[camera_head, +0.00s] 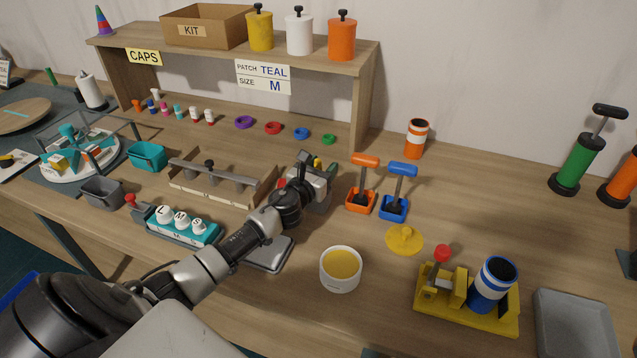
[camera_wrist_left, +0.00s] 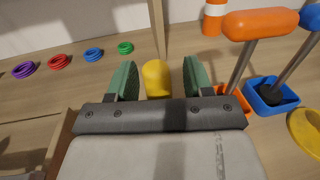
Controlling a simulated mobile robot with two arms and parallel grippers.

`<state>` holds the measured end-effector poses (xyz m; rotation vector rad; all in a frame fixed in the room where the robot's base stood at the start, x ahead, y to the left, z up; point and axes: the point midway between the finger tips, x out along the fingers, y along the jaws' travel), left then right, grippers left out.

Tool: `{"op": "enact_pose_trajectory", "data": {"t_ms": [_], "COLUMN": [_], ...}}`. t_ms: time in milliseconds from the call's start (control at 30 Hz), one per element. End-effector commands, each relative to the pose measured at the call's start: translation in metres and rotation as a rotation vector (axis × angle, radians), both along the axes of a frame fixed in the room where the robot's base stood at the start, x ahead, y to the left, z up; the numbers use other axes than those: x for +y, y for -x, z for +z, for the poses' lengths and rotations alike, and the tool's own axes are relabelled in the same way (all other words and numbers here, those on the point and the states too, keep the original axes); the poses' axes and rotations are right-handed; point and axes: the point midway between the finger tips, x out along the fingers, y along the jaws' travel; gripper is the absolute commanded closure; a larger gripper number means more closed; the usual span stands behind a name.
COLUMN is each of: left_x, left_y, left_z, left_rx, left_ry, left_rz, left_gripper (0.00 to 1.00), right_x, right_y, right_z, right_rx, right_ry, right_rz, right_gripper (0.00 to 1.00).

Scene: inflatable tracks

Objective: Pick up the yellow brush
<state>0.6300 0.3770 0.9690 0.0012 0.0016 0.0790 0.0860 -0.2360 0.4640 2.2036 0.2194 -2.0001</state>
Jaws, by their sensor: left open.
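A yellow cylindrical piece, which looks like the yellow brush (camera_wrist_left: 157,78), shows in the left wrist view between the two green fingers. Only its upper part shows; the gripper's dark crossbar hides the rest. In the head view a small bit of yellow (camera_head: 317,162) shows at the fingers. My left gripper (camera_head: 324,166) is open over the table, left of the orange plunger-like tool. In the left wrist view its fingers (camera_wrist_left: 157,80) stand on either side of the yellow piece with a gap at each side. I cannot tell how deep the piece sits between them.
An orange-handled tool (camera_head: 363,182) and a blue-handled tool (camera_head: 398,190) stand close to the right in small trays. A wooden holder (camera_head: 222,190) lies left. A white tub (camera_head: 341,270) and a yellow lid (camera_head: 404,240) lie in front. The shelf (camera_head: 366,100) rises behind.

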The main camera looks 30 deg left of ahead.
Motion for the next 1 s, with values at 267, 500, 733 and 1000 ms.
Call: {"op": "enact_pose_trajectory", "data": {"t_ms": [267, 500, 733, 1000], "left_x": [0.0, 0.0, 0.0, 0.001], "left_y": [0.0, 0.0, 0.0, 0.0], "left_z": [0.0, 0.0, 0.0, 0.037], "left_rx": [0.0, 0.0, 0.0, -0.004], "left_ry": [0.0, 0.001, 0.001, -0.004], "left_rz": [0.0, 0.0, 0.0, -0.002], "left_gripper": [0.6, 0.97, 1.0, 1.0], "right_x": [0.0, 0.0, 0.0, 0.001], "right_y": [0.002, 0.004, 0.004, 0.004], "right_z": [0.0, 0.0, 0.0, 0.016], "right_rx": [0.003, 0.006, 0.007, 0.007], "right_ry": [0.0, 0.0, 0.001, -0.001], "right_rz": [0.0, 0.001, 0.001, 0.0], "right_gripper": [0.16, 0.16, 0.16, 0.16]}}
